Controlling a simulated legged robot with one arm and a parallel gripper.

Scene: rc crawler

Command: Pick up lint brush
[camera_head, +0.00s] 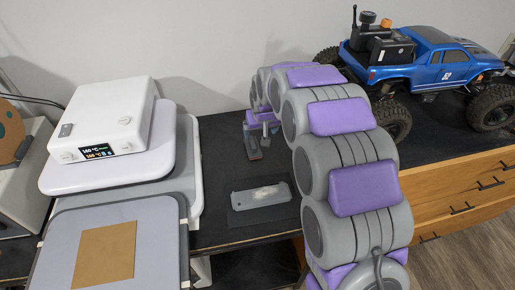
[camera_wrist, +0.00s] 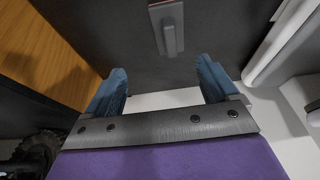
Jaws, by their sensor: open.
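What looks like the lint brush, a small dark grey piece with a raised grey handle and a reddish edge, lies on the black tabletop beyond the grey plate in the head view (camera_head: 252,147). In the wrist view it shows at the top centre (camera_wrist: 170,32), cut off by the frame edge. My gripper (camera_wrist: 162,70) is open and empty, its two blue fingers wide apart. The brush lies ahead of the fingertips, roughly in line with the gap and not between them. In the head view my gripper (camera_head: 262,122) is small and partly hidden by my arm, close by the brush.
A heat press (camera_head: 104,118) with a grey platen (camera_head: 60,245) stands at the left. A grey plate with a pale patch (camera_head: 262,197) lies on a dark mat. A blue RC truck (camera_head: 435,70) stands at the right above wooden drawers (camera_head: 450,205). A wall rises behind.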

